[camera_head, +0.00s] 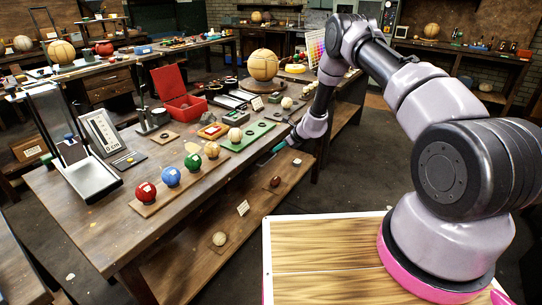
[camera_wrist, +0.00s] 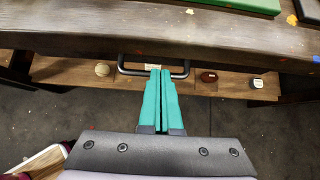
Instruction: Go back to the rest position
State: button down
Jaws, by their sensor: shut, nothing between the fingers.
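My gripper (camera_wrist: 160,75) shows in the wrist view with its two teal fingers together and nothing between them. It points at the table's front edge, over the lower shelf. In the head view my gripper (camera_head: 279,147) is a small bit of teal beside the right edge of the long wooden table (camera_head: 75,215), partly hidden by my wrist. My arm reaches out from the right of the picture and bends down toward this edge.
Red, blue, green and tan balls (camera_head: 171,176) stand in a row on the table. A larger ball (camera_head: 263,65), an open red box (camera_head: 185,104) and a green board (camera_head: 247,136) are farther back. The lower shelf (camera_head: 188,262) holds small items. Dark floor lies beside the table.

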jog(key=s+d+r+n, duration=0.1)
jog(key=s+r+n, duration=0.15)
jog(key=r, duration=1.05)
jog(key=s+d+r+n, duration=0.1)
jog(key=d+r+n, duration=0.15)
jog(key=r, duration=0.95)
jog(key=s+d+r+n, duration=0.1)
jog(key=s+r+n, duration=0.2)
jog(key=s+r, duration=0.35)
jog(key=s+d+r+n, duration=0.1)
jog(key=s+r+n, duration=0.2)
jog(key=r, duration=0.7)
jog(key=s+d+r+n+h, duration=0.1)
jog(key=s+d+r+n, duration=0.15)
jog(key=s+r, duration=0.45)
jog(key=s+d+r+n+h, duration=0.1)
jog(key=s+d+r+n, duration=0.2)
jog(key=s, duration=0.6)
jog(key=s+d+r+n+t+h, duration=0.1)
jog(key=s+d+n, duration=0.1)
jog(key=s, duration=0.6)
jog(key=s+d+r+n+t+h, duration=0.1)
jog(key=s+d, duration=0.3)
jog(key=s, duration=0.5)
jog(key=shift+s+d+r+n+h, duration=0.25)
jog(key=shift+n+h, duration=0.35)
jog(key=shift+n, duration=0.15)
